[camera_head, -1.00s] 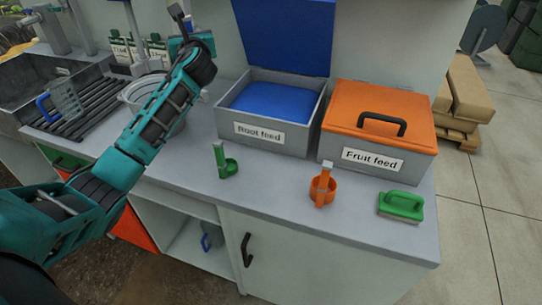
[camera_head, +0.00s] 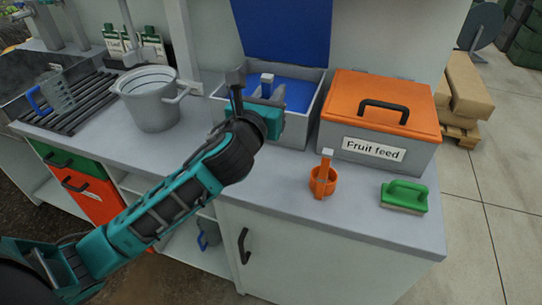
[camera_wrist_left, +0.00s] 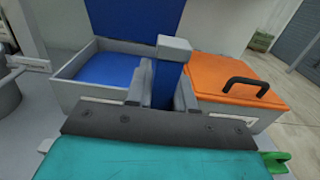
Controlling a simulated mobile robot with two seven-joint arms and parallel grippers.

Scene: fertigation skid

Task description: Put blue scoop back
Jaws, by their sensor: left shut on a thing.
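My left gripper (camera_head: 266,98) is over the front part of the open Root feed box (camera_head: 315,112), as the head view shows it. It is shut on the upright handle of the blue scoop (camera_head: 267,86), which has a pale grey top. In the left wrist view the blue handle (camera_wrist_left: 165,85) stands between the two fingers. The scoop's lower part is hidden by my gripper and wrist. Blue feed (camera_wrist_left: 108,70) fills the box, and its blue lid (camera_head: 284,35) stands open. My right gripper is not in view.
The Fruit feed box (camera_head: 380,115) with a shut orange lid stands right of the Root feed box. An orange scoop (camera_head: 322,182) and a green brush (camera_head: 404,196) are on the counter in front. A grey bucket (camera_head: 150,105) and a jug (camera_head: 55,95) stand left.

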